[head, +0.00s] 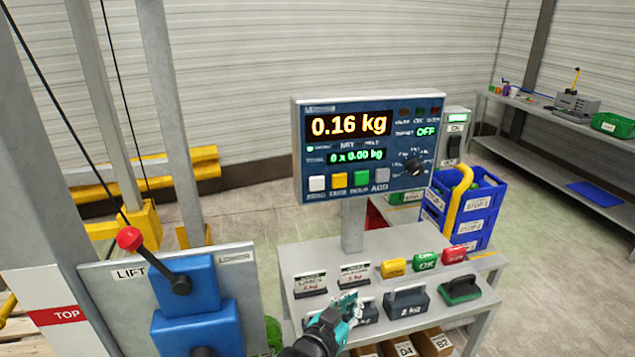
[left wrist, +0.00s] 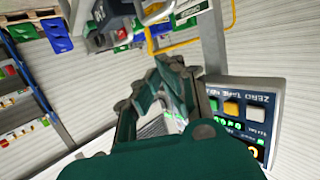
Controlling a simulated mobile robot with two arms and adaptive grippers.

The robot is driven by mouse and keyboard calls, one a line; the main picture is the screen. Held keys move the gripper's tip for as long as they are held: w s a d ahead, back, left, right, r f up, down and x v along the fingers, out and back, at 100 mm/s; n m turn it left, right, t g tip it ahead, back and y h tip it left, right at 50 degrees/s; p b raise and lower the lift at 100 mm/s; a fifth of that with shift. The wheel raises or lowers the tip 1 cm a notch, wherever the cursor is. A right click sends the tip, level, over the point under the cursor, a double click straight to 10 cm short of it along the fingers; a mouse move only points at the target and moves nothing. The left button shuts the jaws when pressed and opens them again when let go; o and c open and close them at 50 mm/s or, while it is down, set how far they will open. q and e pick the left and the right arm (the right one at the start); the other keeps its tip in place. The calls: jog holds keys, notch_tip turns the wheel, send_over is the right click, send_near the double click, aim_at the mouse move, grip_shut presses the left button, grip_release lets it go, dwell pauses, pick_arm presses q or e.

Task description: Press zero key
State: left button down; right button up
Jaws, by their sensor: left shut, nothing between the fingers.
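The scale's blue panel (head: 345,160) stands on a grey post and reads 0.16 kg, with 0 x 0.00 kg below. Its bottom row has a white key (head: 317,183) at the left, then yellow, green and grey keys; the small labels are hard to read. My left gripper (head: 348,304) is shut and empty, below the panel and in front of the weights, apart from the keys. In the left wrist view its fingers (left wrist: 168,80) meet at the tips, and the panel (left wrist: 262,98) shows tilted at the right with ZERO and TARE lettering. My right gripper is not in view.
A lift control board (head: 125,300) with a red-knobbed lever (head: 130,239) stands at the left.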

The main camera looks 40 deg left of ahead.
aim_at(317, 184)
pick_arm(q)
jog(key=w+a+r+n+t+y, duration=0.2)
jog(key=a+r+n+t+y, duration=0.1)
jog(key=r+y, duration=0.3)
jog(key=w+a+r+n+t+y, duration=0.1)
jog(key=a+r+n+t+y, duration=0.3)
jog(key=r, duration=0.7)
jog(key=a+n+y, duration=0.1)
jog(key=n+y, duration=0.1)
jog(key=y, duration=0.1)
jog(key=shift+w+a+r+n, duration=0.3)
jog(key=shift+w, duration=0.05)
jog(key=w+a+b, duration=0.3)
jog(key=w+a, duration=0.2)
jog(key=a, duration=0.1)
jog(key=shift+w+a, duration=0.35)
jog(key=shift+w, duration=0.05)
jog(key=shift+b, duration=0.3)
jog(key=shift+w+a, duration=0.25)
jog(key=shift+a, duration=0.1)
